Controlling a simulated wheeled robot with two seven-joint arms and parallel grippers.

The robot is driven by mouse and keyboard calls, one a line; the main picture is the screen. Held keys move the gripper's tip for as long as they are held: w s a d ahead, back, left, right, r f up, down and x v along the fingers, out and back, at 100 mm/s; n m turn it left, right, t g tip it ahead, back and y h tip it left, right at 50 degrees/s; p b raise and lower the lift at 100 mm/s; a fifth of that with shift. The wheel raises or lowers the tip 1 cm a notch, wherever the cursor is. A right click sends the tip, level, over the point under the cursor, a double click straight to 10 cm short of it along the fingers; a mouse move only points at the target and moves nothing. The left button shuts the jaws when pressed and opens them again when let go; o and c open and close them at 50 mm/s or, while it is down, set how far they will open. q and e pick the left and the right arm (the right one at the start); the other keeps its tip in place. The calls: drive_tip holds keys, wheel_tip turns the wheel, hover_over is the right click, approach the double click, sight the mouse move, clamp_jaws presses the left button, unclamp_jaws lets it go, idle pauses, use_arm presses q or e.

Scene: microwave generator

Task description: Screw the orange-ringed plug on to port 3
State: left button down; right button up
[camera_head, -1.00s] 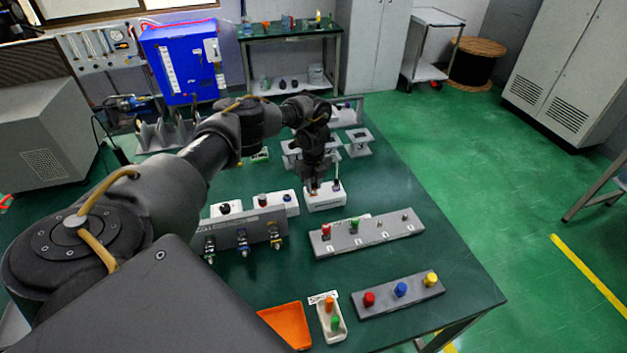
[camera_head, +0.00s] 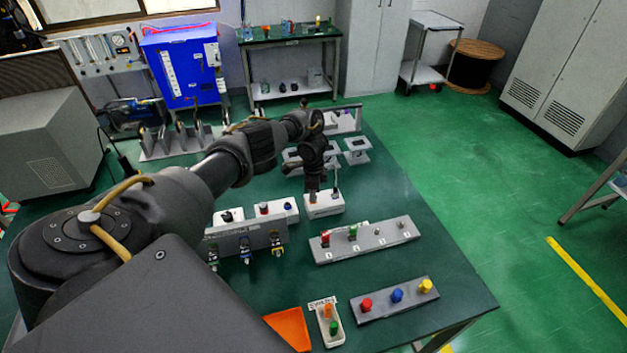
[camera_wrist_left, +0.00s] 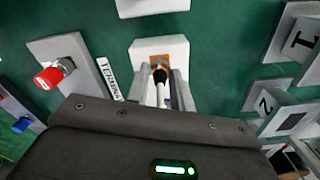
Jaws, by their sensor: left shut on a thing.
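My left gripper (camera_head: 315,197) is shut at a white block (camera_head: 325,208) in the middle of the table. In the left wrist view its fingers (camera_wrist_left: 161,82) close around a narrow white piece with a black tip (camera_wrist_left: 160,75), in front of an orange patch on the block (camera_wrist_left: 150,47). I cannot tell whether this is the orange-ringed plug. The grey port strip (camera_head: 365,242) lies nearer, with red (camera_head: 325,239) and green (camera_head: 352,232) plugs at its left end. Its two right ports carry no coloured plug. An orange piece (camera_head: 327,311) stands in a white tray. My right gripper is not in view.
A grey bar with red, blue and yellow knobs (camera_head: 397,297) and an orange tray (camera_head: 288,328) lie near the front. A panel with hanging connectors (camera_head: 245,243) stands left of the port strip. Numbered grey stands (camera_head: 357,150) are behind. Table right of the strip is clear.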

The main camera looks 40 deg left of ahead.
use_arm(q)
drive_tip(key=n+p, duration=0.2)
drive_tip(key=n, duration=0.3)
drive_tip(key=shift+a+n, duration=0.1)
drive_tip(key=shift+n, duration=0.2)
idle(0.5)
drive_tip(key=c, duration=1.2)
unclamp_jaws()
wheel_tip(320, 180, up, 10)
drive_tip(key=p, duration=0.3)
drive_tip(key=shift+f, duration=0.2)
drive_tip(key=shift+r+p, duration=0.6)
drive_tip(key=shift+r, duration=0.05)
